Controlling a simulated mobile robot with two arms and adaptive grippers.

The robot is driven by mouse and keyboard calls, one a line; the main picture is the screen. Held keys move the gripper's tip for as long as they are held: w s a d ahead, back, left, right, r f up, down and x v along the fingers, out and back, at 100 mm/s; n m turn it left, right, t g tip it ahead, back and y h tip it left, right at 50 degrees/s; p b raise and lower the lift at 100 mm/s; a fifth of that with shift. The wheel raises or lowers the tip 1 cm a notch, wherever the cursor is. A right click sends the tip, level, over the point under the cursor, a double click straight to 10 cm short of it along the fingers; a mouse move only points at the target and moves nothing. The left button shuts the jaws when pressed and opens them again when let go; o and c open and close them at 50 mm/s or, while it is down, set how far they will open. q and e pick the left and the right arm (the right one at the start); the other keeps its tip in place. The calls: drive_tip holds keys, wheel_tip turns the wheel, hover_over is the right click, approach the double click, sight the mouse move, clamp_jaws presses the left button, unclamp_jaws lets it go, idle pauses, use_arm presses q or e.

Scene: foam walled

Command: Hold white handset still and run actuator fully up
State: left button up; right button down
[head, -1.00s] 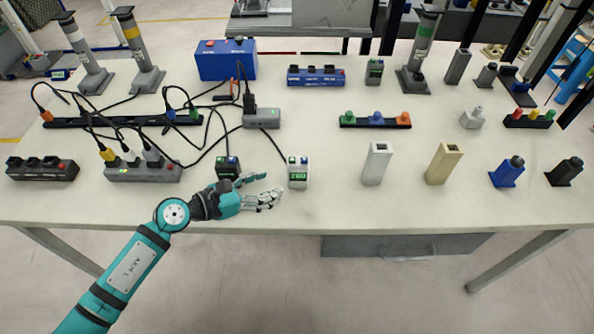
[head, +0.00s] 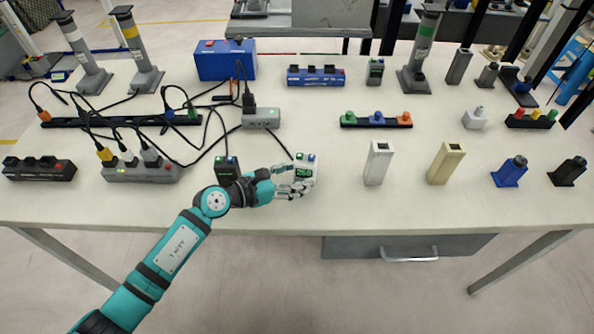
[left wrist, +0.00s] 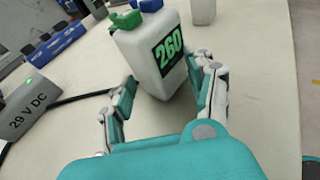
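The white handset (head: 307,160) is near the table's front edge, with green and blue buttons on top and a display that reads 260 in the left wrist view (left wrist: 168,50). My left gripper (head: 292,182) has its fingers on both sides of the handset, against its edges. In the left wrist view the handset stands between the fingertips (left wrist: 162,85), and looks tilted. Grey column actuators with a white band (head: 85,52), a yellow band (head: 137,50) and a green band (head: 422,48) stand at the back. I cannot tell which is linked to the handset. My right gripper is not in view.
A black handset (head: 227,169) stands left of my gripper. A grey box marked 29 V DC (left wrist: 22,112) has a cable. Cables and power strips crowd the left. A white post (head: 378,163) and a beige post (head: 445,164) stand to the right.

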use_arm(q)
drive_tip(key=shift+c, duration=0.5)
clamp_jaws()
